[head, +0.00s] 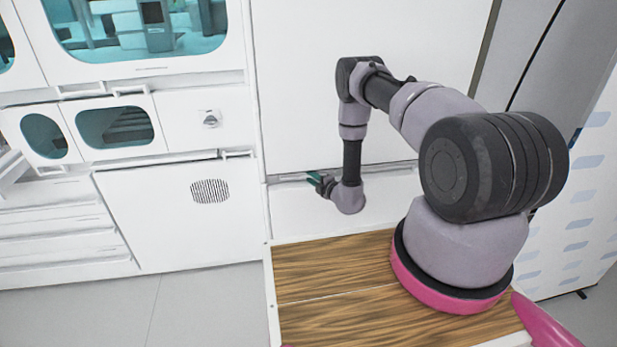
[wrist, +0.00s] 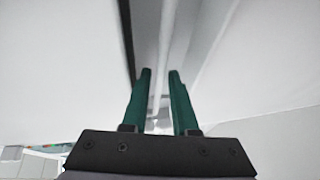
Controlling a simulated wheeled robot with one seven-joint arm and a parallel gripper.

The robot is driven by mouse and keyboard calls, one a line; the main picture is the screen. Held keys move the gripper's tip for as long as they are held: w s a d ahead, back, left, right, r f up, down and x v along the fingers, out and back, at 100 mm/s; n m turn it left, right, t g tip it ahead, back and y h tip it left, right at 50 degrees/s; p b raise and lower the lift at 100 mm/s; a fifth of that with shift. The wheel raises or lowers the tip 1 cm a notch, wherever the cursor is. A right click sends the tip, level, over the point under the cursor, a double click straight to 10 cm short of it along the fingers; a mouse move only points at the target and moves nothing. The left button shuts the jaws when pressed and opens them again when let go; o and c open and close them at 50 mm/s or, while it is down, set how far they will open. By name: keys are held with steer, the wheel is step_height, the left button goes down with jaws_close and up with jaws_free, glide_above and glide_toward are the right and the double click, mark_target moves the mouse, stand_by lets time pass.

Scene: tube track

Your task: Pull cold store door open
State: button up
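A tall plain white panel (head: 300,90), which looks like the cold store door, stands behind my arm. Its lower edge ends in a narrow dark seam above a lower white panel. My gripper (head: 317,179) is beside that seam, at the panel's lower left. In the wrist view my gripper's two green fingers (wrist: 160,72) are apart. A pale narrow bar (wrist: 167,50), possibly a handle or edge, runs up the picture between and beyond the fingertips. Clear contact with it does not show. A dark gap lies along its left side.
White cabinets (head: 145,225) with teal windows and a round vent fill the left. A wood-topped surface (head: 335,310) lies under my arm's base. A grey tall unit (head: 520,60) stands at the right. Grey floor (head: 200,305) is free at the lower left.

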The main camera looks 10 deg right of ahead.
steer(key=shift+x, duration=1.15)
jaws_close()
stand_by(0.6)
